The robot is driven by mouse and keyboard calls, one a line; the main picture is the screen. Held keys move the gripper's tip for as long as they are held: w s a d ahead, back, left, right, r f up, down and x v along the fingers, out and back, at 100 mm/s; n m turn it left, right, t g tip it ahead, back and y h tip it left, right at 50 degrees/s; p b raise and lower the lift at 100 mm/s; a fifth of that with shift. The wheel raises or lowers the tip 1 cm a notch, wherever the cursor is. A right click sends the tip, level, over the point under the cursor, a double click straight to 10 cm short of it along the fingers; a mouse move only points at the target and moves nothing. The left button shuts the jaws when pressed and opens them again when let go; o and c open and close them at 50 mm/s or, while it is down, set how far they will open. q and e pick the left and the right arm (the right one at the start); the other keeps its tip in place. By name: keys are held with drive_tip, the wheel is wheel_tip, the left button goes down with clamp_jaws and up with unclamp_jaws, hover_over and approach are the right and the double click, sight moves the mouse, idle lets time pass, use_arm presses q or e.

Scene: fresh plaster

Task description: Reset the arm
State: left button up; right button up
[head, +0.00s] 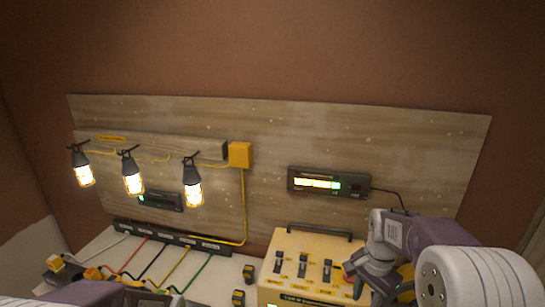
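My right arm comes in from the right, and its gripper (366,277) is at the right side of the cream control box (290,262). A small red part (348,270) shows beside the gripper, and a yellow part is partly hidden behind the arm. I cannot tell whether the fingers touch the box or hold anything. My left arm shows only at the bottom left edge, with part of its gripper (150,290) low in the view near the cable ends. Its fingers are too cut off and small to read.
Three lit lamps (132,182) hang on the wooden board (400,140). A meter (328,184) with a lit display is on the board, right of the yellow junction box (240,154). Coloured cables run from a black strip (170,236). Small yellow-black blocks (248,273) stand left of the control box.

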drive_tip(key=s+a+f+n+b, duration=0.2)
drive_tip(key=s+f+n+b, duration=0.3)
drive_tip(key=f, duration=0.3)
drive_tip(key=s+a+f+n+t+b, duration=0.1)
drive_tip(key=s+a+f+n+b, duration=0.2)
drive_tip(key=f, duration=0.6)
drive_tip(key=s+n+b, duration=0.2)
drive_tip(key=s+n, duration=0.1)
drive_tip(key=s, duration=0.1)
drive_tip(key=shift+s+a+f, duration=0.2)
drive_tip(key=shift+s+a, duration=0.1)
drive_tip(key=shift+a, duration=0.05)
